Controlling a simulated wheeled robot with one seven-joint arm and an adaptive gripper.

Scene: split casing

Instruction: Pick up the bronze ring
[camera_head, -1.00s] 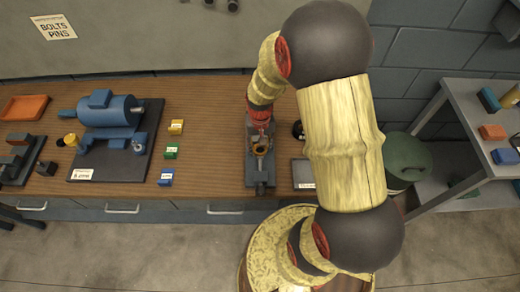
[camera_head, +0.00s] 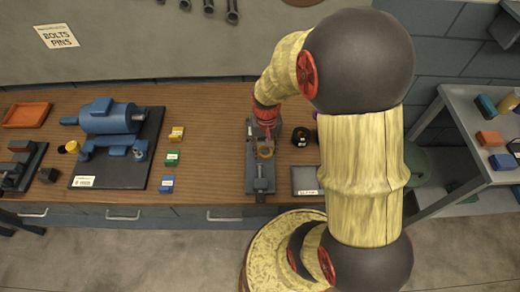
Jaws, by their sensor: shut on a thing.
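The bronze ring (camera_head: 265,153) is small and golden. It shows at the tips of my red gripper (camera_head: 266,142), over the grey vise-like fixture (camera_head: 256,184) on the wooden bench. My gripper points down from above and is shut on the ring. The fingertips are small here and partly merge with the fixture behind them. I cannot tell whether the ring touches the fixture or is clear of it.
A blue motor (camera_head: 108,115) on a dark plate stands to the left, beside yellow (camera_head: 177,133), green (camera_head: 172,157) and blue (camera_head: 167,183) blocks. A black round part (camera_head: 301,137) and a grey plate (camera_head: 305,180) lie close right. Bare bench lies left of the fixture.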

